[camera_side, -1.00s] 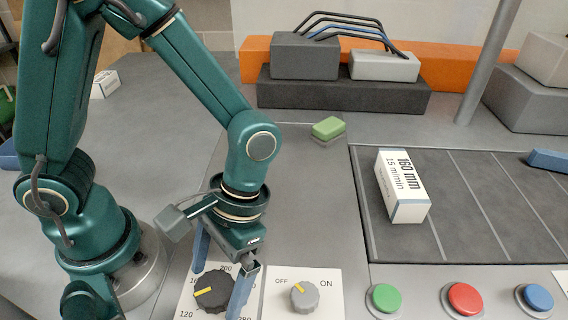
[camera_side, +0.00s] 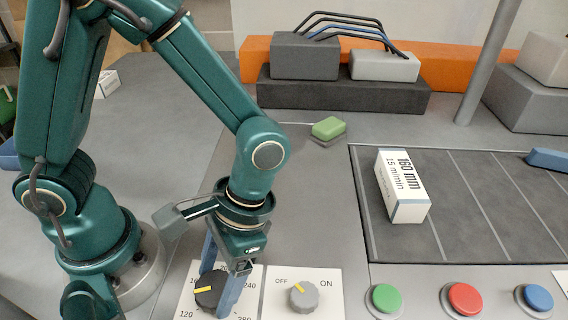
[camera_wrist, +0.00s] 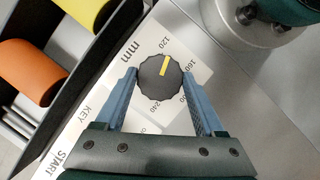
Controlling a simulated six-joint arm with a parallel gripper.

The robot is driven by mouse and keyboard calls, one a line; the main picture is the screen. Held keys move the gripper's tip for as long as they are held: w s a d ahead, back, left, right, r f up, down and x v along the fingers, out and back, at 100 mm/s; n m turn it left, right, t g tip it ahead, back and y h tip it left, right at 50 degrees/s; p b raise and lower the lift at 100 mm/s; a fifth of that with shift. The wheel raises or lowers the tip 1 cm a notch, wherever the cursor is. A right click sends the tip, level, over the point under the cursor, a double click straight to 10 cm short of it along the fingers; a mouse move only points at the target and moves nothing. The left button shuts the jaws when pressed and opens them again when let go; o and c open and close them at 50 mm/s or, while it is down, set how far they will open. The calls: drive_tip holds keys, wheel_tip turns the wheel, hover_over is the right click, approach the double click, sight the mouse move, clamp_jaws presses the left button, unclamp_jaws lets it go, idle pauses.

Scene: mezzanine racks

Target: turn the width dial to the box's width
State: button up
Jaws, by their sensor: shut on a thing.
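The width dial (camera_side: 209,292) is a black knob with a yellow pointer on a white scale plate at the front left. In the wrist view the dial (camera_wrist: 157,87) sits between the two blue fingers of my gripper (camera_wrist: 160,76), which is shut on it. The pointer lies between the 120 and 160 marks; I cannot tell the exact reading. In the side view my gripper (camera_side: 217,284) reaches down from above, and one finger covers the dial's right side and part of the scale. The box (camera_side: 402,186), white with blue edges, lies on the dark belt (camera_side: 480,225) and reads "160 mm" and "15 m/min".
A grey OFF/ON knob (camera_side: 303,297) sits close right of the dial. Green (camera_side: 384,298), red (camera_side: 465,299) and blue (camera_side: 536,298) buttons line the front. A grey post (camera_side: 488,65) stands at the back right.

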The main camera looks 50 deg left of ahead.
sight(224, 272)
drive_tip(key=m+y, duration=0.1)
drive_tip(key=m, duration=0.3)
drive_tip(key=shift+d+m+t+y, duration=0.1)
drive_tip(key=shift+m+t+y, duration=0.2)
drive_tip(key=shift+t+y, duration=0.1)
drive_tip(key=shift+s+m+t+y, duration=0.1)
drive_tip(key=shift+m+t+y, duration=0.25)
drive_tip(key=shift+m, duration=0.95)
drive_tip(key=shift+s+m+t+y, duration=0.1)
drive_tip(key=shift+m+t+y, duration=0.25)
drive_tip(key=shift+m, duration=0.95)
drive_tip(key=o, duration=1.4)
drive_tip(key=shift+d, duration=0.1)
drive_tip(key=shift+c, duration=0.2)
drive_tip(key=shift+v, duration=2.6)
